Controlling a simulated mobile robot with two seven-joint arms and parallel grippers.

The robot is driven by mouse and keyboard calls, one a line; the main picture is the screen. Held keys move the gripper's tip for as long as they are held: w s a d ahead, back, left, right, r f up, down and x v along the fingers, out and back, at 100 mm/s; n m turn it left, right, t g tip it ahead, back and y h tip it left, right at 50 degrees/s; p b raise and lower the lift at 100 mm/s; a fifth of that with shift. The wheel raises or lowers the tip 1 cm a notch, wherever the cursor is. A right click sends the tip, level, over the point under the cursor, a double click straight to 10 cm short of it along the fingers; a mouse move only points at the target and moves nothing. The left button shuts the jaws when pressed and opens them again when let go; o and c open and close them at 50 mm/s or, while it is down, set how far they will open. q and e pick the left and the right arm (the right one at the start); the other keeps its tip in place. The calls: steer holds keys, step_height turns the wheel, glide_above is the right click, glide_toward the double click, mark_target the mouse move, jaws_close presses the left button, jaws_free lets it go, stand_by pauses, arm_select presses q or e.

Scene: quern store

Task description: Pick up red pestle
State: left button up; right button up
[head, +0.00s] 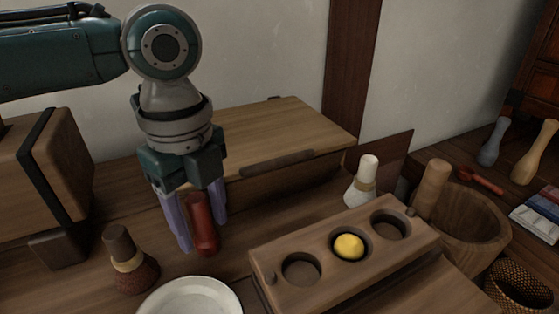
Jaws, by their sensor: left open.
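The red pestle (202,226) stands roughly upright on the wooden table, left of the block with round holes. My left gripper (203,233) points down over it, with one pale purple finger on each side of the pestle. The fingers are open, and I cannot tell whether either touches it. My right gripper is not in this view.
A dark brown bottle-shaped thing (131,270) stands left, and a white bowl (191,299) sits in front. A holed wooden block (342,262) with a yellow ball (348,246) lies right. A wooden box (284,146) is behind. A mortar (470,232) stands far right.

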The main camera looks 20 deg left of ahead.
arm_select(q)
step_height(320, 180, down, 3)
steer(key=shift+r, duration=0.2)
jaws_close()
stand_by(0.3)
